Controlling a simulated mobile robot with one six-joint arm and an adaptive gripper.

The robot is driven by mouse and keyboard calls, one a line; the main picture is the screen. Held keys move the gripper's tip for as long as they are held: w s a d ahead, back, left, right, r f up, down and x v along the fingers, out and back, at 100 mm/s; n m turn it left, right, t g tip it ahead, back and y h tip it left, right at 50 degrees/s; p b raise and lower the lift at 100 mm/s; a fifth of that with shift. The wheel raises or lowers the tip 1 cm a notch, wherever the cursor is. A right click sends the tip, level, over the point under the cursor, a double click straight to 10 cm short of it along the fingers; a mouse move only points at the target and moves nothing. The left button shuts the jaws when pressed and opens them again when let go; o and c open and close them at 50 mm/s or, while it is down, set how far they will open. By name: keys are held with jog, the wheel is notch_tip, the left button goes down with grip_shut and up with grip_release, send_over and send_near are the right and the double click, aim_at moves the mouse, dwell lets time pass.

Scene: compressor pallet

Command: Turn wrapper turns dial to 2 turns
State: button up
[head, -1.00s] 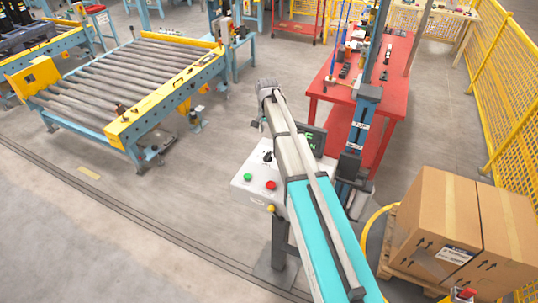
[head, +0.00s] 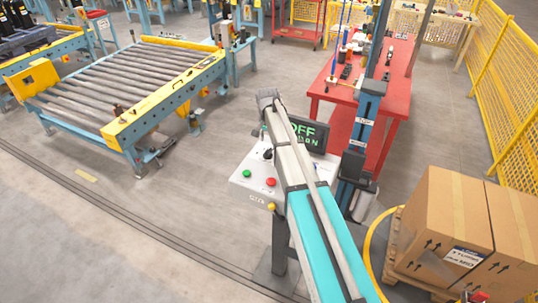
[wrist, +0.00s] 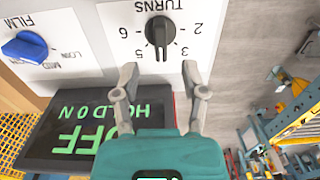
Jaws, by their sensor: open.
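The turns dial (wrist: 160,32) is a black knob on a white panel, upside down in the wrist view under the word TURNS. Numbers 2, 3, 5 and 6 show around it. Its narrow end lies toward the gap between 3 and 5; I cannot read its exact setting. My gripper (wrist: 160,72) is open and empty, its two fingertips spread just short of the dial and apart from it. In the head view the dial (head: 267,154) is a small dark knob on the panel, beside my arm; my fingers are largely hidden there.
A blue FILM dial (wrist: 25,47) sits beside the turns dial. A dark display (wrist: 95,125) reads OFF and HOLD ON. Green (head: 247,174) and red (head: 270,182) buttons are on the panel (head: 240,182). Cartons (head: 440,225) stand at right, a roller conveyor (head: 150,75) at left.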

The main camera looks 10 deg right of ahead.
aim_at(268, 150)
jog(key=shift+f+b, duration=2.7)
jog(key=shift+f, duration=0.35)
